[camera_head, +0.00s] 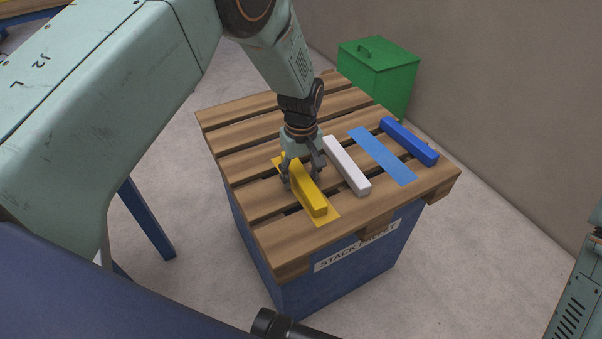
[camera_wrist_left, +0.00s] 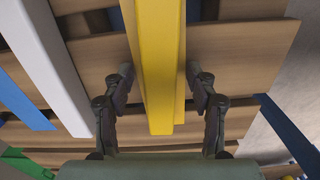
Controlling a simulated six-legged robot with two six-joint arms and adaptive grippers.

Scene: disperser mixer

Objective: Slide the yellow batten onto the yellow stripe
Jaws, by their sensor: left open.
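The yellow batten (camera_head: 310,196) lies lengthwise over the yellow stripe (camera_head: 331,219) on the slatted wooden pallet. Some of the stripe shows around the batten in the head view. My left gripper (camera_head: 304,180) is low over the far part of the batten, with one finger on each side. In the left wrist view the left gripper (camera_wrist_left: 163,88) is open, and the batten (camera_wrist_left: 160,60) runs between its fingers with a gap on both sides. A thin yellow edge of the stripe (camera_wrist_left: 181,90) shows right of the batten there. My right gripper is not in view.
A white batten (camera_head: 347,165) lies close to the right of the gripper. Beyond it are a blue stripe (camera_head: 383,156) and a blue batten (camera_head: 409,141). The pallet (camera_head: 262,205) rests on a blue stand (camera_head: 330,280). A green box (camera_head: 378,72) stands behind.

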